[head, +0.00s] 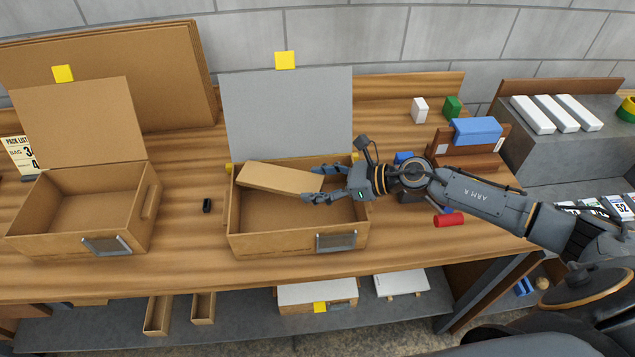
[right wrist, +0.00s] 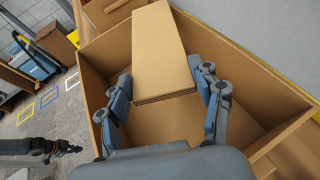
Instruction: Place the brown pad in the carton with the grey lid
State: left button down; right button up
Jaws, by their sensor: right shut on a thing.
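The brown pad (head: 275,178) is a flat, light brown slab. It also shows in the right wrist view (right wrist: 158,55). My right gripper (head: 322,184) is shut on the pad's right end, with a finger on each side, as the right wrist view (right wrist: 165,103) shows. The pad is over the open carton with the grey lid (head: 298,243), in its left and middle part and slanting. I cannot tell whether it touches the floor or walls. The grey lid (head: 288,115) stands upright at the back with a yellow tag.
A second open carton with a brown lid (head: 60,244) stands to the left. A small black object (head: 206,205) lies between the cartons. A red cylinder (head: 448,220) lies under my right arm. A blue box (head: 477,131) sits on a wooden stand at the right.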

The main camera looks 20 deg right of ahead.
jog(key=o, duration=0.9)
jog(key=shift+r, duration=0.15)
